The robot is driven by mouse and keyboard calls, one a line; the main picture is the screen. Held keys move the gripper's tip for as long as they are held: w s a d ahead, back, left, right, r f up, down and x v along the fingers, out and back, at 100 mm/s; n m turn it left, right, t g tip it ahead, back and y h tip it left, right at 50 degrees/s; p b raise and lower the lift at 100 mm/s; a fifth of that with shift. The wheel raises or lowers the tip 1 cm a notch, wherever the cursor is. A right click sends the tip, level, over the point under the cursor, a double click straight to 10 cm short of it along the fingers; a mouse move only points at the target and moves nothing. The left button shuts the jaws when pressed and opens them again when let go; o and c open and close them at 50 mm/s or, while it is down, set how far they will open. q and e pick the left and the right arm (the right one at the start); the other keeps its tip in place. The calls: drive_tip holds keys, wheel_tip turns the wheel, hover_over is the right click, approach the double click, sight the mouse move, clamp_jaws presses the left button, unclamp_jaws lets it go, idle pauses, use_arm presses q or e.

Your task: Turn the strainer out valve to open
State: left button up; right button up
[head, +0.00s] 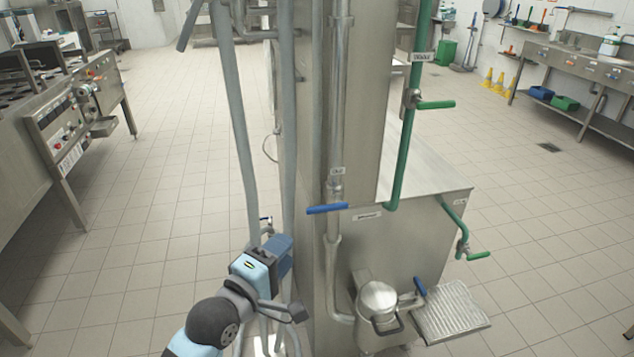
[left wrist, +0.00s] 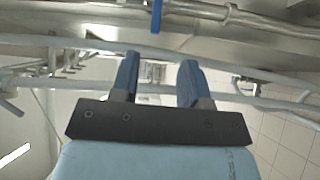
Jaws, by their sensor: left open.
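Several lever valves show in the head view, and their small labels are too small to read, so I cannot tell which one is the strainer out valve. A blue lever (head: 327,208) lies across the vertical steel pipe. A green lever (head: 436,104) sits on the tall green pipe, and another green lever (head: 478,255) is at the lower right. My left gripper (head: 281,246) is below and left of the blue lever, apart from it. In the left wrist view, my left gripper (left wrist: 160,68) is open and empty, with a blue lever (left wrist: 156,15) beyond the fingertips. My right gripper is out of view.
Grey vertical pipes (head: 240,130) stand close to my left gripper. A steel tank (head: 400,240) fills the middle right, with a lidded metal vessel (head: 377,298) and a ribbed drip tray (head: 452,310) in front. The tiled floor on the left is clear.

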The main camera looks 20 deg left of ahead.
sight(318, 211)
use_arm(q)
drive_tip(key=shift+n, duration=0.4)
drive_tip(key=x, duration=1.3)
drive_tip(key=shift+w+a+r+p, duration=0.15)
drive_tip(key=shift+w+r+p, duration=0.2)
drive_tip(key=shift+w, duration=0.1)
clamp_jaws()
